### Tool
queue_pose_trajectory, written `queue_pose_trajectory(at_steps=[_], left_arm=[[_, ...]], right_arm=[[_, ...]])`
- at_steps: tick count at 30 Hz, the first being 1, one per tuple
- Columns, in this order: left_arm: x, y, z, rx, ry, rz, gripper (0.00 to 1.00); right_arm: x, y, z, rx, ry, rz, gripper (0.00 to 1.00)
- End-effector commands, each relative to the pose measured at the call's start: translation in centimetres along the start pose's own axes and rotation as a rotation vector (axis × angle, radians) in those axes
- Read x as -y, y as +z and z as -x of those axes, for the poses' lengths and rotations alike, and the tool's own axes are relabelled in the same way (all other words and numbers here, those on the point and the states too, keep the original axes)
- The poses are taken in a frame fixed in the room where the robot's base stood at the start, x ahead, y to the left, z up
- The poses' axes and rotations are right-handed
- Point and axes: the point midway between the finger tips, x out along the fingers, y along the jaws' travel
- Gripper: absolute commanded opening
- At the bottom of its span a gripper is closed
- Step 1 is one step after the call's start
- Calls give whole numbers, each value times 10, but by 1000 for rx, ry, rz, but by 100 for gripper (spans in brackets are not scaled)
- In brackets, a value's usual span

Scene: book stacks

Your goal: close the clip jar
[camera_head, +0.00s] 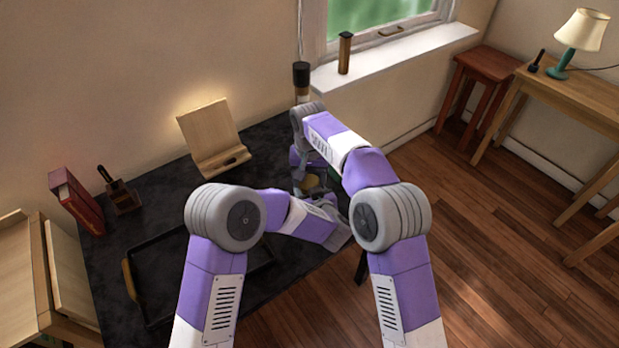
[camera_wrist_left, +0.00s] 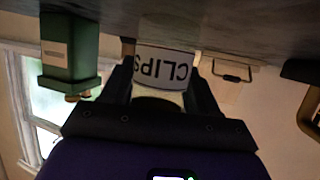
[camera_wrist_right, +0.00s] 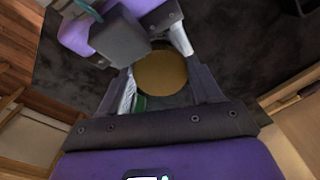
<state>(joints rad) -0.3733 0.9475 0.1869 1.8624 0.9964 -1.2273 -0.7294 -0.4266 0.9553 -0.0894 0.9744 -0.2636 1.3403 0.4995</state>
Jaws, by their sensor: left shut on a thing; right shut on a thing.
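The clip jar with its white CLIPS label (camera_wrist_left: 163,68) appears upside down in the left wrist view. My left gripper (camera_wrist_left: 160,82) is shut on the jar body, one finger on each side of the label. The round gold-brown lid (camera_wrist_right: 161,73) is seen from above in the right wrist view. My right gripper (camera_wrist_right: 160,92) is shut on the lid, with its fingers at opposite sides. In the head view the lid (camera_head: 310,183) shows only partly among my arms. Whether the lid is seated on the jar cannot be told.
A green container (camera_wrist_left: 70,48) stands close to the jar. The dark table also carries a black tray (camera_head: 160,322), a wooden stand (camera_head: 212,130), a red book (camera_head: 77,200) and a small wooden box (camera_head: 123,197). A dark-topped bottle (camera_head: 301,76) stands beyond the jar.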

Motion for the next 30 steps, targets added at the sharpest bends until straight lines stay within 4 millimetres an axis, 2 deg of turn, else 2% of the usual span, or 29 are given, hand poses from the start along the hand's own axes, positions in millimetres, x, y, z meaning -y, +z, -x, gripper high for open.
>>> queue_pose_trajectory(at_steps=[1,6,30], left_arm=[[3,-1,-1,-2,-8,4,5],[2,-1,0,-3,-8,6,5],[1,-4,1,-7,-4,9,5]], right_arm=[[-4,0,-10,11,11,-2,35],[-4,0,-12,12,11,-2,35],[-4,-1,-3,16,17,-2,35]])
